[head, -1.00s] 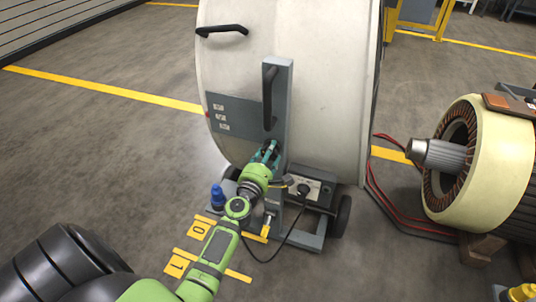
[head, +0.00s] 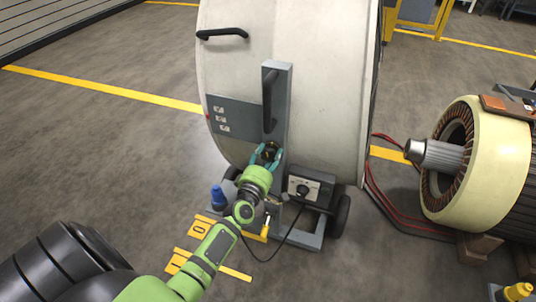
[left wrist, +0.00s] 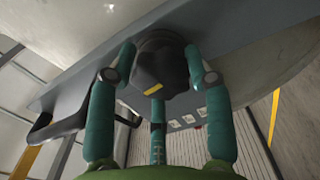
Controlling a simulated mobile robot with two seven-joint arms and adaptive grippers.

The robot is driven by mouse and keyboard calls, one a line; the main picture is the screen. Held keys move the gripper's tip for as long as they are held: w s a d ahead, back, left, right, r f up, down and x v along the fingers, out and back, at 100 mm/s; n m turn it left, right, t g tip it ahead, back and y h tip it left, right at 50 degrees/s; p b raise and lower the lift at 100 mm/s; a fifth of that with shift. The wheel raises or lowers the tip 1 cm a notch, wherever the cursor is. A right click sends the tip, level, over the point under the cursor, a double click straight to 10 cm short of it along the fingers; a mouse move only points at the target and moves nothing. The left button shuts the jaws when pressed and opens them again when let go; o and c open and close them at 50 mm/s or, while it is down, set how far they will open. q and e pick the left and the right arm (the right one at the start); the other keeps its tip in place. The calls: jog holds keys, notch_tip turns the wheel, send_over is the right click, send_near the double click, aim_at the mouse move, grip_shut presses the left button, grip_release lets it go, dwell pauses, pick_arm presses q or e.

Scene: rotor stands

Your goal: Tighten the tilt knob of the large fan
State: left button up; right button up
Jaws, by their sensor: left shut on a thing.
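The large fan (head: 330,90) is a big pale drum on a wheeled frame, with a grey upright bracket on its near side. The tilt knob (head: 269,152) is dark and sits low on that bracket. In the left wrist view the knob (left wrist: 160,68) is black and lobed with a yellow mark, between my teal fingers. My left gripper (head: 267,156) is shut on the knob, its fingers around the sides; it also shows in the left wrist view (left wrist: 158,85). The fingers partly hide the knob in the head view. My right gripper is not in view.
A control box (head: 311,189) with a dial and black cable sits beside the gripper. A blue object (head: 217,196) stands left of it. Yellow floor plates (head: 199,229) lie near my arm. A copper-wound stator (head: 497,165) and red cables (head: 385,205) are at right. Floor at left is clear.

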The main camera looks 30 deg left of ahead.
pick_arm(q)
jog(key=shift+w+d+r+m, duration=0.15)
jog(key=shift+d+m, duration=0.15)
jog(key=shift+m, duration=0.7)
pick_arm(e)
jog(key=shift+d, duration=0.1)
pick_arm(q)
jog(key=shift+p, duration=0.3)
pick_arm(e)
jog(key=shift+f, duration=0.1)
pick_arm(q)
jog(key=o, duration=1.1)
jog(key=shift+f, duration=0.2)
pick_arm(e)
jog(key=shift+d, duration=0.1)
